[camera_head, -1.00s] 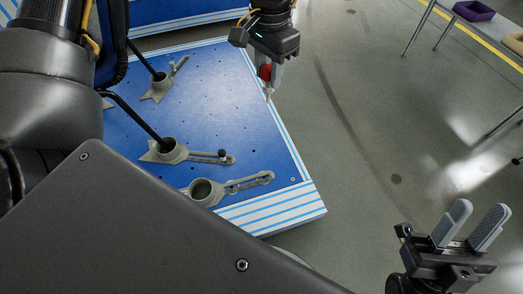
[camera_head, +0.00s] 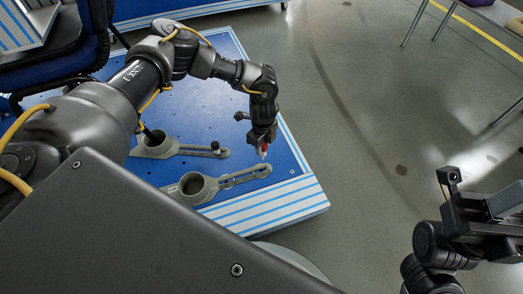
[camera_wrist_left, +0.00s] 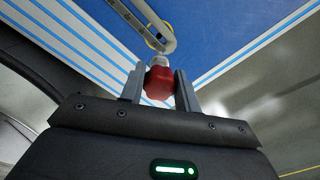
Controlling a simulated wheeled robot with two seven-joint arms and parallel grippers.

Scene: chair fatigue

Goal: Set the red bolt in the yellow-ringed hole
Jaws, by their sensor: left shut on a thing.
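My left gripper (camera_head: 264,147) is shut on the red bolt (camera_head: 266,149), just above the slotted end of the nearest grey clamp arm (camera_head: 245,177). In the left wrist view the bolt's red head (camera_wrist_left: 159,84) sits between the two fingers, with its pale metal shank pointing away toward the slotted arm (camera_wrist_left: 143,18). Part of a yellow ring (camera_wrist_left: 152,43) shows beside the rounded end of that arm. The hole inside is hidden, and I cannot tell whether the shank touches it. My right gripper (camera_head: 505,203) is seen side-on at the right, away from the platform.
The blue platform (camera_head: 290,165) has striped white sides and several small holes. A second clamp (camera_head: 190,150) with a dark knob stands behind the nearest one. A blue chair (camera_head: 80,55) is at the left. Grey floor is free to the right.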

